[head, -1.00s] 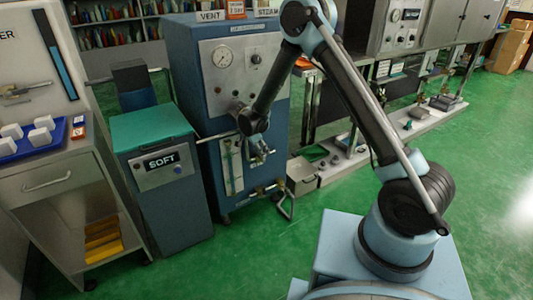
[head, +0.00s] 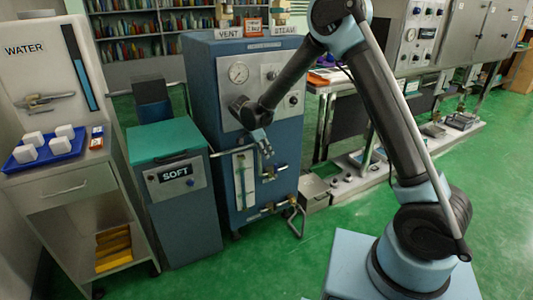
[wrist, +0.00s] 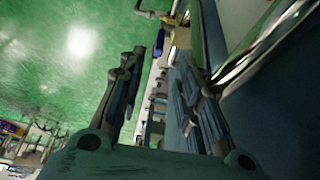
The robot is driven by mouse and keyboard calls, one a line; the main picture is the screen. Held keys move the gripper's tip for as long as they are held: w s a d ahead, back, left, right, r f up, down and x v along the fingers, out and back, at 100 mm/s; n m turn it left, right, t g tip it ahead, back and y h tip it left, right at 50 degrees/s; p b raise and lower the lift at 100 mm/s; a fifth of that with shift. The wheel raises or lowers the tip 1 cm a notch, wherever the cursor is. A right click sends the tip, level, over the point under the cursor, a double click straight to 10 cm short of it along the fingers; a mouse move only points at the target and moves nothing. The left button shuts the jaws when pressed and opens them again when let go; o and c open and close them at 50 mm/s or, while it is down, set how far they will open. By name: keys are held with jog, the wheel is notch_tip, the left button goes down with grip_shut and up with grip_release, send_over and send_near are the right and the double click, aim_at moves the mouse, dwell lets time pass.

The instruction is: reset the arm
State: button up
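My arm rises from its light blue base at the lower right of the head view, bends at the top, and reaches down and left. My gripper (head: 264,142) hangs in front of the blue machine (head: 214,90), below its gauge panel and near the upright sight glass (head: 244,178). I cannot tell whether it touches the machine. In the wrist view my gripper (wrist: 168,75) has its two fingers well apart, with nothing seen held between them. A dark blue surface fills the right of that view, close by the right finger.
A grey cabinet marked SOFT (head: 180,215) with a green lid stands left of the machine. Further left, a blue tray (head: 50,155) with white blocks sits on a metal counter. A low grey rack (head: 340,182) stands right of the machine. Green floor is open at the right.

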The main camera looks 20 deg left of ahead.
jog(key=w+d+r+n+g, duration=0.1)
jog(key=w+d+r, duration=0.1)
jog(key=d+r, duration=0.45)
jog(key=w+d+r+n, duration=0.15)
jog(key=d+r, duration=0.25)
jog(key=d, duration=0.5)
jog(key=s+d+r, duration=0.1)
jog(key=d+r, duration=0.2)
jog(key=d, duration=0.3)
jog(key=s+d+r+n+y, duration=0.1)
jog(key=d+r, duration=0.1)
jog(key=d, duration=0.4)
jog(key=s+d+r, duration=0.1)
jog(key=d+r, duration=0.2)
jog(key=d, duration=0.4)
jog(key=s+d+r+n+g, duration=0.1)
jog(key=s+d, duration=0.4)
jog(key=d, duration=0.3)
jog(key=s+d+f+n+y, duration=0.1)
jog(key=s+d+f, duration=0.3)
jog(key=s, duration=0.5)
jog(key=s+d+f+n+y, duration=0.1)
jog(key=s+d+f+n, duration=0.2)
jog(key=s+d, duration=0.6)
jog(key=shift+s+f, duration=0.35)
jog(key=shift+s, duration=0.2)
